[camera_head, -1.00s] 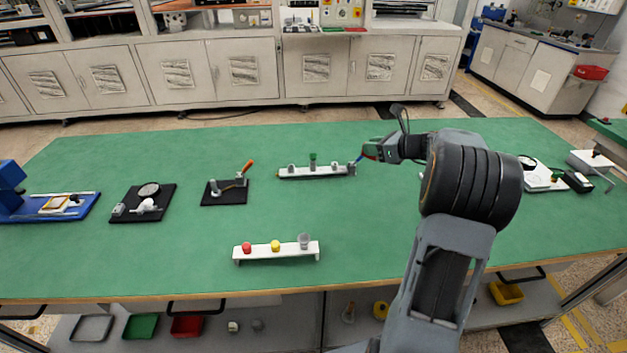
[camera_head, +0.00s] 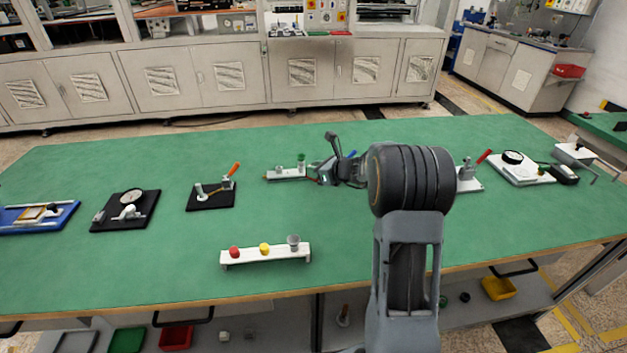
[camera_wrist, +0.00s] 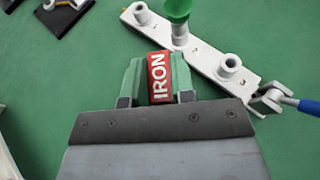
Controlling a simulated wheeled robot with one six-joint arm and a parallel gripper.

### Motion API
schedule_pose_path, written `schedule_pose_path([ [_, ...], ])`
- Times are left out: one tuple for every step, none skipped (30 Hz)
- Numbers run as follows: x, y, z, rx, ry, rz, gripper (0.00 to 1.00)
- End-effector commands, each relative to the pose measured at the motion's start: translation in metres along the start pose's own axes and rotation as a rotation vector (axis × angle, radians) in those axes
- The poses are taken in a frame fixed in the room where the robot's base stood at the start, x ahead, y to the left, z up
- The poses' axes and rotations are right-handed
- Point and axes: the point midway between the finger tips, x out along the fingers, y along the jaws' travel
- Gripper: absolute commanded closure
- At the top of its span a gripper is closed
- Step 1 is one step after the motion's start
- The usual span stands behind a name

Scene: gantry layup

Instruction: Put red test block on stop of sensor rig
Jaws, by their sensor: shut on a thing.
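The red test block (camera_wrist: 159,78), lettered IRON, is between the green-grey fingers of my gripper (camera_wrist: 157,84) in the wrist view. My gripper is shut on it. The sensor rig is a white rail (camera_wrist: 204,54) with grey round posts, a green-topped post (camera_wrist: 178,12) in the middle and a blue-handled clamp (camera_wrist: 270,98) at one end. The block is beside the rail in that picture; its height above the table is unclear. In the head view, my gripper (camera_head: 326,172) covers the right part of the rig (camera_head: 276,177), and the block is hidden. I cannot tell which part is the stop.
A white rack (camera_head: 268,256) with red, yellow and grey pieces stands in front. Black-based fixtures (camera_head: 203,206) and a blue tray (camera_head: 55,222) stand to the left. More white fixtures (camera_head: 525,172) are at the right. Green table around the rig is free.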

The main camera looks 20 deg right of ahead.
Motion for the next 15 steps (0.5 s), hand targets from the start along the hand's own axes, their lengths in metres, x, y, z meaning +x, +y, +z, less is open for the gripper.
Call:
schedule_pose_path([
  [0.006,0.004,-0.005,0.001,0.001,0.004,1.0],
  [0.01,0.005,-0.007,0.0,0.002,0.005,1.0],
  [0.011,0.004,-0.014,0.004,0.003,0.003,1.0],
  [0.013,0.004,-0.018,0.003,0.002,0.002,1.0],
  [0.014,0.004,-0.021,0.002,0.002,0.003,1.0],
  [0.016,0.004,-0.025,0.002,0.002,0.003,1.0],
  [0.017,0.004,-0.028,0.002,0.002,0.002,1.0],
  [0.017,0.004,-0.029,0.001,0.001,0.002,1.0],
  [0.018,0.004,-0.031,0.001,0.0,0.002,1.0],
  [0.018,0.004,-0.032,0.0,0.0,0.001,1.0],
  [0.018,0.004,-0.032,0.0,0.0,0.001,1.0],
  [0.018,0.004,-0.032,0.0,0.0,0.001,1.0],
  [0.018,0.004,-0.032,-0.001,0.0,0.001,1.0],
  [0.018,0.004,-0.032,-0.001,0.0,0.001,1.0],
  [0.018,0.004,-0.032,-0.001,0.0,0.001,1.0],
])
